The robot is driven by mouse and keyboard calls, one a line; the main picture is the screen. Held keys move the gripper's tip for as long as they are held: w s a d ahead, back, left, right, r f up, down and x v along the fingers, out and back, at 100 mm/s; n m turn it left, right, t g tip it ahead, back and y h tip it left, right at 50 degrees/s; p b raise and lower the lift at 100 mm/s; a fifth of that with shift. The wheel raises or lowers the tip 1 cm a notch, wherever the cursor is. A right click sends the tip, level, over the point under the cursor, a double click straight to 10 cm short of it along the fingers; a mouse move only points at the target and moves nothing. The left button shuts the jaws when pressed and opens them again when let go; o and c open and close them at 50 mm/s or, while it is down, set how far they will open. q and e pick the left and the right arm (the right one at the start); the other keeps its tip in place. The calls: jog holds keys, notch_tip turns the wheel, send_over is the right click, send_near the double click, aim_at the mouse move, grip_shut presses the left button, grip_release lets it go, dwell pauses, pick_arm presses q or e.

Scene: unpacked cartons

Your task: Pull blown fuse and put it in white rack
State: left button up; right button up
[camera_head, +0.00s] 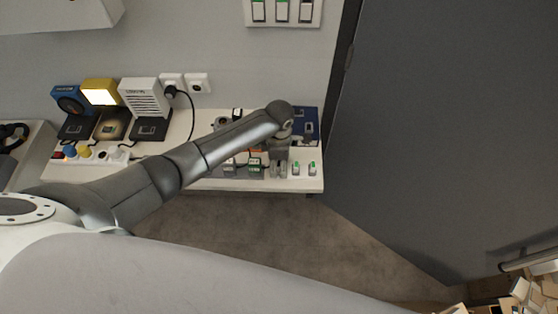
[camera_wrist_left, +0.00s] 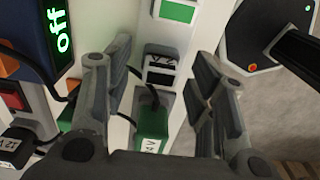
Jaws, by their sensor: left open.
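My left gripper (camera_head: 278,168) is over the right end of the white bench in the head view, pointing down. In the left wrist view its open fingers (camera_wrist_left: 163,62) straddle a small black-and-white block (camera_wrist_left: 160,66) without visibly gripping it. A green block (camera_wrist_left: 152,128) with a dark cable sits just below it. I cannot tell which piece is the blown fuse, nor clearly identify the white rack. My right gripper is not in view.
A blue box (camera_wrist_left: 57,35) reading "off" is left of the fingers. A lamp (camera_head: 101,92) and a white louvred box (camera_head: 145,97) stand on the bench (camera_head: 210,184). A white wall panel (camera_head: 283,23) holds three switch-like pieces. A grey door (camera_head: 440,120) is at right.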

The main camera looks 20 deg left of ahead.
aim_at(279, 164)
pick_arm(q)
notch_tip(279, 164, up, 12)
dwell(0.5)
